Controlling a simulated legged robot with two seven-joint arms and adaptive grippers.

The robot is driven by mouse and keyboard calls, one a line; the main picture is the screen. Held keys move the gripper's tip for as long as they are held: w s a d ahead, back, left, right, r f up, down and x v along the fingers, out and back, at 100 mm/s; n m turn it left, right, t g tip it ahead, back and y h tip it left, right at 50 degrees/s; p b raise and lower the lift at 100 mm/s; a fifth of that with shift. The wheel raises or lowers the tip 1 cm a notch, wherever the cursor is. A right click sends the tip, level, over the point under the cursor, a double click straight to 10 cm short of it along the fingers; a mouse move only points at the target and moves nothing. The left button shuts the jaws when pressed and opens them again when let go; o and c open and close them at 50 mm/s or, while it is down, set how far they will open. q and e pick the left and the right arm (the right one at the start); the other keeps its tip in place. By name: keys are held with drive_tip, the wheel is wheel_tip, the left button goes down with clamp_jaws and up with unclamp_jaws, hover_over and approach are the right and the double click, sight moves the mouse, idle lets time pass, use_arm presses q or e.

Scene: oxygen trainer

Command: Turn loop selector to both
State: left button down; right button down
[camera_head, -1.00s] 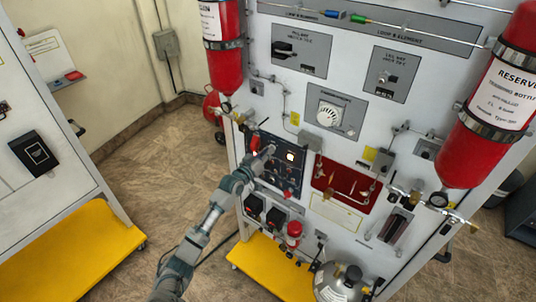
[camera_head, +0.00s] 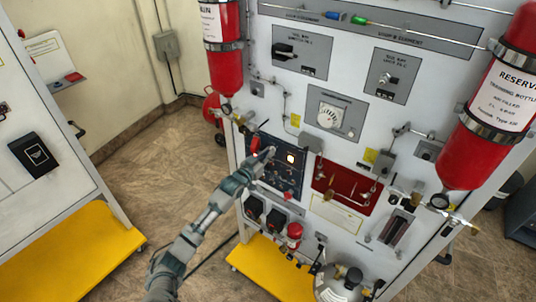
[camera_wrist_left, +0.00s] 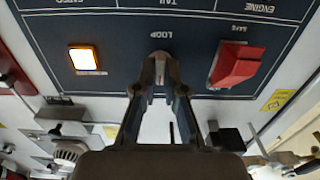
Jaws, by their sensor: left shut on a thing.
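The dark control panel (camera_head: 277,168) is on the white trainer board, and it fills the top of the left wrist view, upside down. Its LOOP label (camera_wrist_left: 168,35) sits just above the fingertips there. My left gripper (camera_head: 268,153) reaches the panel from the lower left. In the left wrist view its fingertips (camera_wrist_left: 160,75) are closed together just below the LOOP label, on the loop selector, which the fingers mostly hide. The selector's position cannot be read. My right gripper is in neither view.
A lit amber square lamp (camera_wrist_left: 85,59) and a red switch guard (camera_wrist_left: 236,66) flank the gripper on the panel. Red bottles (camera_head: 225,60) (camera_head: 492,110) hang on both sides of the board. A yellow base (camera_head: 270,268) juts out below.

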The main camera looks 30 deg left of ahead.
use_arm(q)
drive_tip(key=shift+f, duration=0.55)
drive_tip(key=c, duration=1.2)
unclamp_jaws()
drive_tip(key=shift+r, duration=0.1)
drive_tip(key=shift+c, duration=0.2)
drive_tip(key=shift+a+r, duration=0.1)
drive_tip(key=s+a, duration=0.1)
drive_tip(key=s, duration=1)
drive_tip(key=shift+s, duration=0.4)
